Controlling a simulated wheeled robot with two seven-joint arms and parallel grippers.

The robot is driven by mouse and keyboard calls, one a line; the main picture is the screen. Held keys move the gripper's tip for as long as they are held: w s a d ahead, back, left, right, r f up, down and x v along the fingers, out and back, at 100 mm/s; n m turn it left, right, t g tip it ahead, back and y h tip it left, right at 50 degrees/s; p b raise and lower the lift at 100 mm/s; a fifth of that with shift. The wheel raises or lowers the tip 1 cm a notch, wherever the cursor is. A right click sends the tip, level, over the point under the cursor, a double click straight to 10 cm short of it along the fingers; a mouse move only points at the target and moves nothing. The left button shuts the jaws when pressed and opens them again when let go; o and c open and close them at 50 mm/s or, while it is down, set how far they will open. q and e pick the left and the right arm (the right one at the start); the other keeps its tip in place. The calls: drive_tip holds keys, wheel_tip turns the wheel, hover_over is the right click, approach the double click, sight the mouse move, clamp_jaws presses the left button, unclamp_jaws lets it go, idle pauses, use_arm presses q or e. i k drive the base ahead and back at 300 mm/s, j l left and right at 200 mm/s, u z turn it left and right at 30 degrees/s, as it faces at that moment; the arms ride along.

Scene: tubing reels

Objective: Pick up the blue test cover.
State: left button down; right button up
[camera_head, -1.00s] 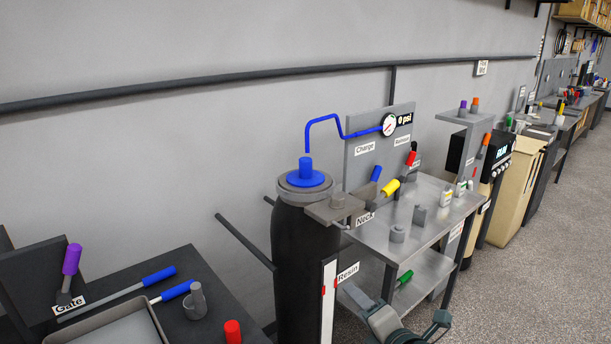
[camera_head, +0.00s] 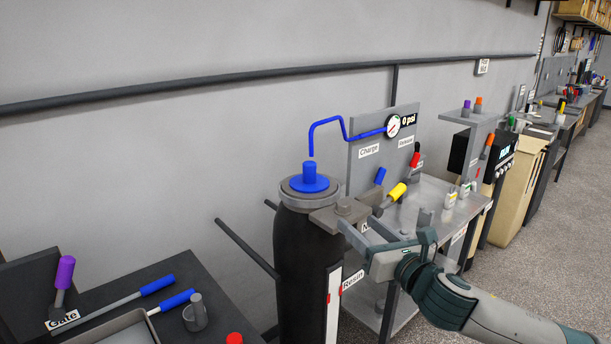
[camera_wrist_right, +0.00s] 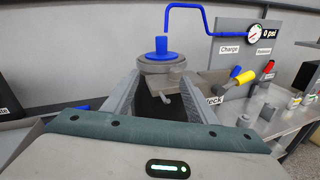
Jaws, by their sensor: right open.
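The blue test cover (camera_head: 310,180) is a blue disc with an upright knob. It sits on the grey collar on top of the black cylinder (camera_head: 303,265). It also shows in the right wrist view (camera_wrist_right: 161,49), ahead of and between my fingers. My right gripper (camera_head: 352,226) is open and empty, in front and to the right of the cylinder, lower than the cover and apart from it. In the right wrist view the two grey fingers (camera_wrist_right: 158,92) stand wide apart. My left gripper is not in view.
A bent blue pipe (camera_head: 325,121) ends just above the cover. The grey gauge panel (camera_head: 368,165) stands behind. A grey bracket (camera_head: 340,213) labelled "Neck" juts right of the collar, near my right fingers. A metal table (camera_head: 425,195) with small parts is to the right. A dark bench (camera_head: 120,290) lies left.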

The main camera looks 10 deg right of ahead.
sight(309, 181)
drive_tip(key=i+j, duration=0.15)
drive_tip(key=i, duration=0.15)
drive_tip(key=i+l, duration=0.1)
drive_tip(key=i, duration=0.6)
